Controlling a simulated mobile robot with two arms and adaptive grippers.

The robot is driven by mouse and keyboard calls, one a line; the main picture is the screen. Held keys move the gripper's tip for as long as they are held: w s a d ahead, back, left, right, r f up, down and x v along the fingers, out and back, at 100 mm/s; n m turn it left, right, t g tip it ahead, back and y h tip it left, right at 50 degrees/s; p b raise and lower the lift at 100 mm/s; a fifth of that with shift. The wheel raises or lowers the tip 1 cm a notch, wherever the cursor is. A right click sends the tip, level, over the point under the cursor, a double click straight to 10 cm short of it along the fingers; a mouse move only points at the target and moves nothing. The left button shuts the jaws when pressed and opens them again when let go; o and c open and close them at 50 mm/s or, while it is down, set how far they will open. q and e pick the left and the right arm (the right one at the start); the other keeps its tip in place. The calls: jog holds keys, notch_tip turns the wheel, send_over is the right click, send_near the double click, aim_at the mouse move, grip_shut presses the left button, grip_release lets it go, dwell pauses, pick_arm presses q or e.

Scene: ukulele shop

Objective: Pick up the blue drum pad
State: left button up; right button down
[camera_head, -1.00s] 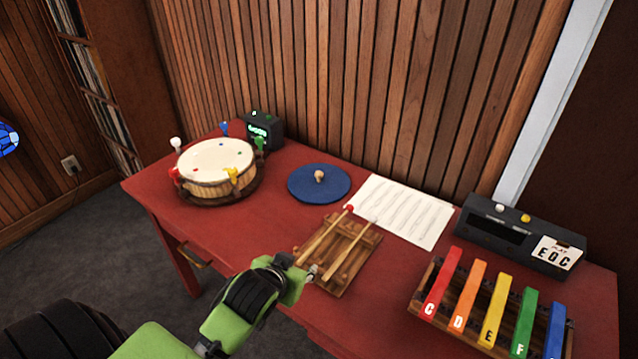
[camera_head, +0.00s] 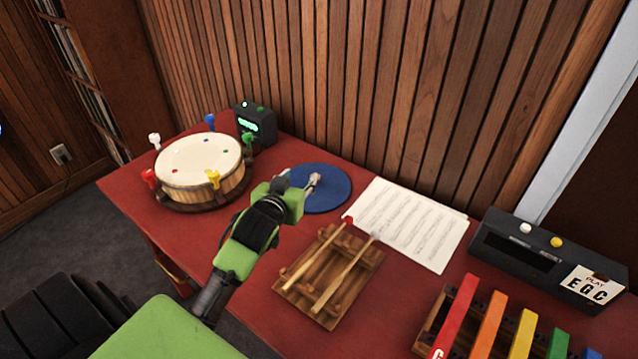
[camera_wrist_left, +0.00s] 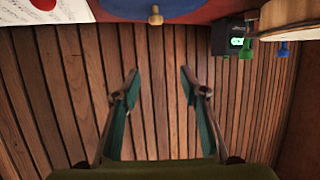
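The blue drum pad (camera_head: 335,197) is a flat round disc lying on the red table, with a small wooden knob at its centre. My left gripper (camera_head: 300,180) is over the pad's left part in the head view, near the knob, and partly covers the pad. In the left wrist view the pad (camera_wrist_left: 185,8) and its knob (camera_wrist_left: 155,15) are at the top edge. My right gripper is not in view.
A drum (camera_head: 205,165) with coloured pegs stands left of the pad, a small dark device (camera_head: 256,122) behind it. A wooden rack (camera_head: 330,278) with two mallets is in front, sheet music (camera_head: 408,222) to the right. A coloured xylophone (camera_head: 490,325) and dark box (camera_head: 545,255) stand farther right.

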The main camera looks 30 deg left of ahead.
pick_arm(q)
notch_tip(320, 180, down, 6)
jog(key=b, duration=0.5)
jog(key=shift+w, duration=0.1)
jog(key=shift+f+b, duration=0.2)
jog(key=shift+b, duration=0.15)
jog(key=shift+w+a, duration=0.1)
jog(key=shift+w, duration=0.15)
send_over(308, 200)
jog(key=s, duration=0.1)
jog(key=shift+s+f, duration=0.1)
jog(key=shift+f, duration=0.8)
jog(key=shift+w+f, duration=0.15)
jog(key=shift+w, duration=0.5)
jog(key=x, duration=0.4)
jog(key=shift+w+f, duration=0.15)
jog(key=shift+w, duration=0.25)
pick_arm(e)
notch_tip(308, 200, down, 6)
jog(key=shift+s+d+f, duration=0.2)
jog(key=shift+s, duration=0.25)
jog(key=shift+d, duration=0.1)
pick_arm(q)
grip_shut()
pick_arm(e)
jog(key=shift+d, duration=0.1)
